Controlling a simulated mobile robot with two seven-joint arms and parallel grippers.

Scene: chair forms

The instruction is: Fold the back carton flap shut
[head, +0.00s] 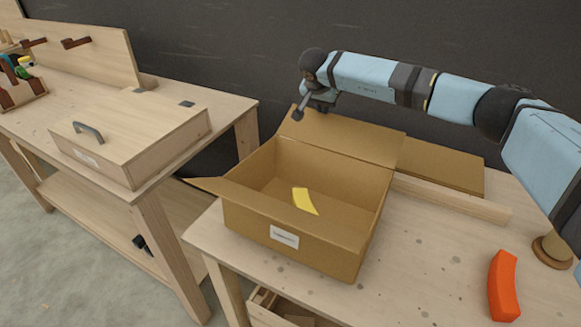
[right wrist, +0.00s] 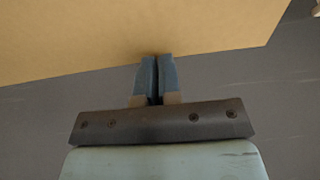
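The open brown carton (head: 300,235) stands on the right table. Its back flap (head: 335,138) is raised and tilts up from the rear edge. A side flap (head: 212,186) sticks out at the left. A yellow curved piece (head: 304,201) lies inside. My right gripper (head: 297,114) is behind the left end of the back flap. In the right wrist view its fingers (right wrist: 157,60) are together with only a thin gap, their tips at the edge of the brown flap (right wrist: 130,28). I cannot tell whether they touch it. My left gripper is not in view.
An orange curved piece (head: 504,285) lies at the table's right front. A wooden box with a handle (head: 130,145) sits on the left bench. A dark wall rises behind.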

